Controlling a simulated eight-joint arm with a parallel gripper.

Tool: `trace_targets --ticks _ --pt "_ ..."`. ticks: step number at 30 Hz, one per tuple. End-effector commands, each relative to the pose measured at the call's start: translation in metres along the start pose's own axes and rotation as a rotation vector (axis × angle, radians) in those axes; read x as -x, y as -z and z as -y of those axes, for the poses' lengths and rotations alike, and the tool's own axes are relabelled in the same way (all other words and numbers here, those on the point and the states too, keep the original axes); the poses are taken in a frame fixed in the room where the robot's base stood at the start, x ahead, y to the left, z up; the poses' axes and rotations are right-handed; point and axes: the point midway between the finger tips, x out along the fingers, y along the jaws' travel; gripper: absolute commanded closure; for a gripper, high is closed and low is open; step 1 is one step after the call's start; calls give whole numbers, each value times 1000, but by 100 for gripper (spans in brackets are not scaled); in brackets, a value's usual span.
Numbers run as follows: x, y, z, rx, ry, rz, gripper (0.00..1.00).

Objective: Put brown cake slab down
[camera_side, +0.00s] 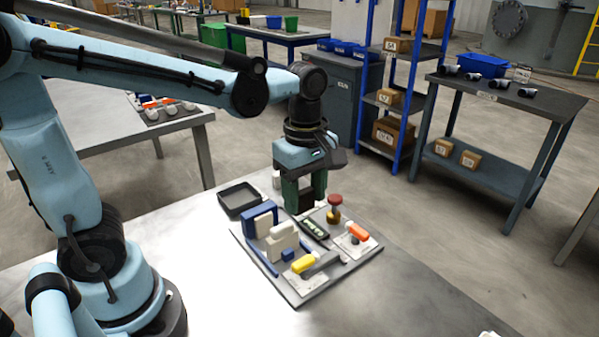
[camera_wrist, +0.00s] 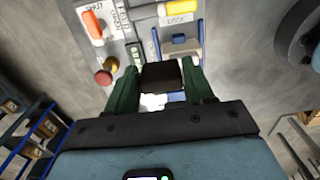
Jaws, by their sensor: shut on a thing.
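My gripper (camera_side: 304,190) has green fingers pointing down above the far edge of the grey filter press board (camera_side: 296,297). In the wrist view, the fingers (camera_wrist: 164,88) are shut on the dark brown cake slab (camera_wrist: 162,74), which lies across between them. In the side view the slab is mostly hidden by the fingers. A black shallow tray (camera_side: 239,199) stands on the table just left of the gripper, beyond the board. The slab appears clear of this tray. I cannot tell how high it hangs.
The board carries blue and cream plates (camera_side: 262,221), a yellow handle (camera_side: 304,263), an orange switch handle (camera_side: 358,231), a red knob (camera_side: 334,200) and a dark display (camera_side: 314,228). A small whitish block (camera_side: 277,179) stands behind the gripper. The near metal table (camera_side: 190,255) has bare room.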

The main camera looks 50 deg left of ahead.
Motion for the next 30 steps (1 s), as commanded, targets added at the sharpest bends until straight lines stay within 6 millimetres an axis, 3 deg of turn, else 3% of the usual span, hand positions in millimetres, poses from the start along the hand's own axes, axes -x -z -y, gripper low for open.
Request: trace_targets --ticks 3,9,17,30 --pt "-1 43 1 13 0 0 78" --pt "-3 92 8 7 -1 0 78" --pt "-7 121 15 2 -1 -1 78" --pt "-58 206 18 4 -1 -1 78"
